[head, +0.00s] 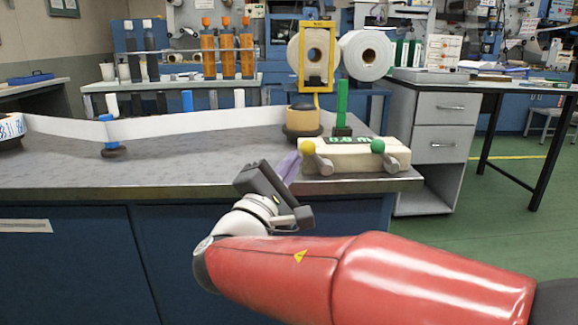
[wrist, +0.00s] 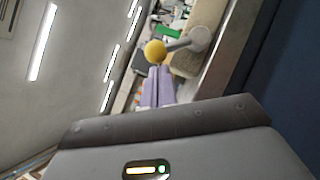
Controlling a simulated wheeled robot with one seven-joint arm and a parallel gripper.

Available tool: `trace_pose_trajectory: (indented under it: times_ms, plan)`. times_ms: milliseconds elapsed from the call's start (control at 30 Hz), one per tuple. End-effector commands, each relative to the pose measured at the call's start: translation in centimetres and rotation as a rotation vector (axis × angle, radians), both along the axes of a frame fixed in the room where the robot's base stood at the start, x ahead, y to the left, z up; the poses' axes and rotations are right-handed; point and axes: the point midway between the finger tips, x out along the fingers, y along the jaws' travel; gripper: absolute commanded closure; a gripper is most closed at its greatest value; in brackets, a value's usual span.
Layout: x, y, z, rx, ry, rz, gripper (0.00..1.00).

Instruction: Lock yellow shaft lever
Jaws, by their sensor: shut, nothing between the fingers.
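The yellow shaft lever (head: 308,147) is a short grey metal arm with a yellow ball knob. It is on the left of the front face of a cream control box (head: 350,158), with the knob end raised up and left of its pivot. In the wrist view the yellow knob (wrist: 155,51) is just beyond my fingertips, with the grey arm running right from it. My gripper (head: 293,162) has purple fingers, shut and empty, just left of the knob. The fingers (wrist: 158,72) also show in the wrist view. Whether they touch the knob I cannot tell.
A green-knobbed lever (head: 377,146) is on the right of the same box. A green post (head: 341,104) stands behind it. A white web (head: 200,124) crosses the bench to a yellow roller frame (head: 314,60). The bench top (head: 180,165) is clear at front left.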

Motion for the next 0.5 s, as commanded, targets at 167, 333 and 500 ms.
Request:
trace_pose_trajectory:
  times_ms: [167, 333, 500]
  plan:
    - [0.00, -0.11, 0.25, 0.037, -0.001, 0.000, 1.00]
    - [0.01, -0.17, 0.45, 0.062, 0.000, 0.000, 1.00]
    - [-0.01, -0.22, 0.63, 0.089, 0.000, 0.000, 1.00]
